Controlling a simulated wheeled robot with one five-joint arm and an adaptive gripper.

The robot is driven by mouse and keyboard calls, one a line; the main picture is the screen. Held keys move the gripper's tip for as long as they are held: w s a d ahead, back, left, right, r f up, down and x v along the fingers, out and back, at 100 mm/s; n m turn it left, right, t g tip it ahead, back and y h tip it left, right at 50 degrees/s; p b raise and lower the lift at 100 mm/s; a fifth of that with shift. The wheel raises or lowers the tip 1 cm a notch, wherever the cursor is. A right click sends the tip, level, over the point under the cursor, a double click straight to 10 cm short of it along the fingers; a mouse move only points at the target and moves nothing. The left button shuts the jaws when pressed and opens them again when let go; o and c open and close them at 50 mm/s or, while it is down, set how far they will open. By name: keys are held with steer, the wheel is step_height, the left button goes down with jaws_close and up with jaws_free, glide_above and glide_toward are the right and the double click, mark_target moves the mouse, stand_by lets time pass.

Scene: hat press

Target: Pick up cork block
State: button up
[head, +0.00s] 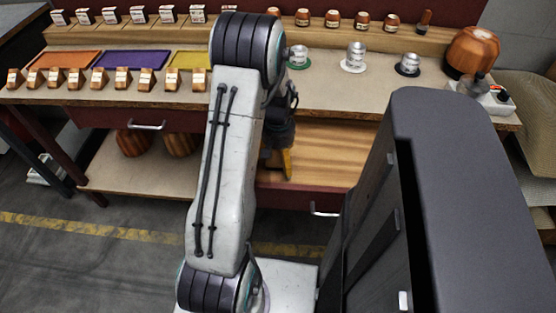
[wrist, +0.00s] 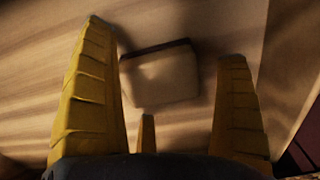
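The cork block (wrist: 161,78) shows in the wrist view as a small tan block with a dark edge along its far side. It lies on a wooden surface, in the gap between my yellow fingers. My gripper (wrist: 163,40) is open, with one finger on each side of the block and clear space beside both. A shorter yellow finger shows between them, just below the block. The block is not visible there.
The wooden drawer (head: 335,155) extends from under the workbench (head: 180,94). A wooden head form (head: 472,52) stands at the right. A dark edge borders the wrist view's right side.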

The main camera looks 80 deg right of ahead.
mark_target(278, 156)
steer(key=c, duration=1.3)
step_height(278, 156, up, 4)
steer(key=shift+r+p, duration=0.25)
steer(key=shift+p, duration=0.15)
steer(key=s+a+r, duration=0.3)
steer(key=s+r, duration=0.3)
steer(key=s, duration=0.5)
steer(key=shift+a+r+p, duration=0.3)
steer(key=shift+p, duration=0.05)
